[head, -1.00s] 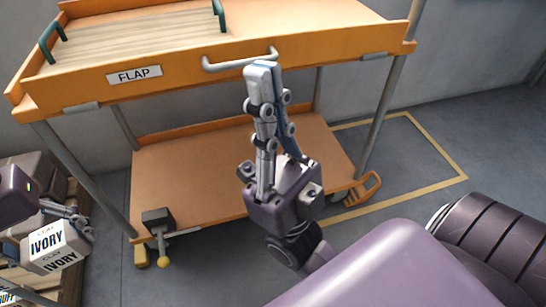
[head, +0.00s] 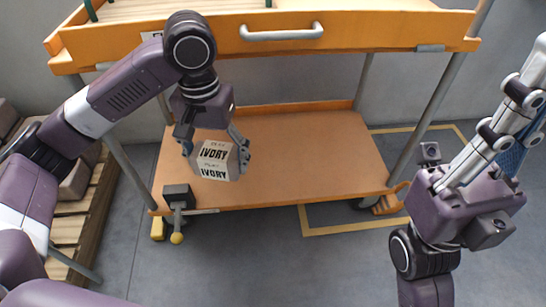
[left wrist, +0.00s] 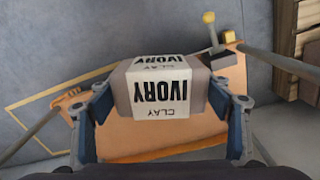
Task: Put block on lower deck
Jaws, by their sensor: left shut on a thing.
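My left gripper (head: 216,150) is shut on the clay block (head: 216,160), a grey-brown block with a white "CLAY IVORY" label. In the head view the block overlaps the front left part of the orange lower deck (head: 300,150); its height above the deck is hard to judge. In the left wrist view the block (left wrist: 160,90) sits between both fingers, with the lower deck (left wrist: 230,90) behind it. My right gripper (head: 525,95) is at the right edge of the head view, away from the cart, with its fingertips partly cut off.
The upper deck (head: 380,35) with its white handle (head: 282,33) hangs over the lower deck. Grey posts (head: 432,110) stand at the corners. A dark box with a yellow-knobbed lever (head: 177,210) is at the front left. The lower deck is otherwise bare. A wooden pallet (head: 85,215) stands left.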

